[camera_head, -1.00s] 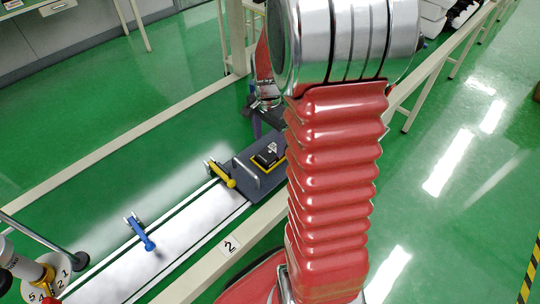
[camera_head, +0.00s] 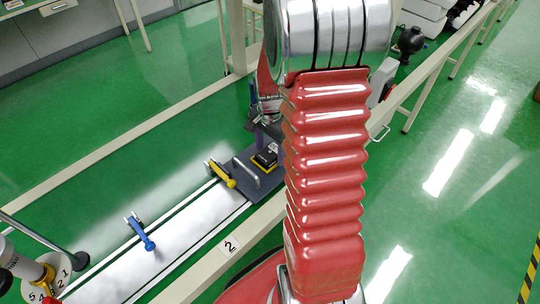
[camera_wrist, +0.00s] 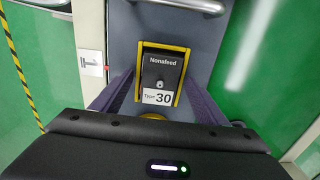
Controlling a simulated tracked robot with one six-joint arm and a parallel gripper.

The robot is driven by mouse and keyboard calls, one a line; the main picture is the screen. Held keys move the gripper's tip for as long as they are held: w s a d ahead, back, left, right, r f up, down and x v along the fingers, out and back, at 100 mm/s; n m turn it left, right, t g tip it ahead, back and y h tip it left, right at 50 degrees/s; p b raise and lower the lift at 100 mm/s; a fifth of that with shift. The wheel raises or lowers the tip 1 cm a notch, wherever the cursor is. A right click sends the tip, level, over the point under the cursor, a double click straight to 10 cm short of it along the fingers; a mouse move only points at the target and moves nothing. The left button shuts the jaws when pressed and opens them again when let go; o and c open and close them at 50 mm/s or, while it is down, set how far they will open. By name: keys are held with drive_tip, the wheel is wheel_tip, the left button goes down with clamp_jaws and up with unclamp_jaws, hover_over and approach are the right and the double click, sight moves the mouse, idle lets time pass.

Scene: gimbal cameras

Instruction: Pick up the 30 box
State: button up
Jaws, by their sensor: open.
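The 30 box (camera_wrist: 162,74) is a small black box with a white "Type 30" label and the word "Nonafeed". It sits in a yellow frame (camera_wrist: 184,72) on a dark grey-blue plate (camera_wrist: 205,45). My gripper (camera_wrist: 158,92) is open, with one purple finger on each side of the box's near end. I cannot tell whether the fingers touch it. In the head view, the box (camera_head: 266,157) lies just below my gripper (camera_head: 267,133), which partly covers it. My arm hides the plate's right part there.
A metal handle (camera_head: 246,172) stands on the plate beside the box. A yellow clamp (camera_head: 222,174) and a blue clamp (camera_head: 141,233) stand along the white track (camera_head: 190,225). A pale rail (camera_head: 205,271) marked 2 runs in front. Green floor lies around.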

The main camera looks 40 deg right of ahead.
drive_tip(key=shift+c, duration=0.3)
drive_tip(key=c, duration=1.2)
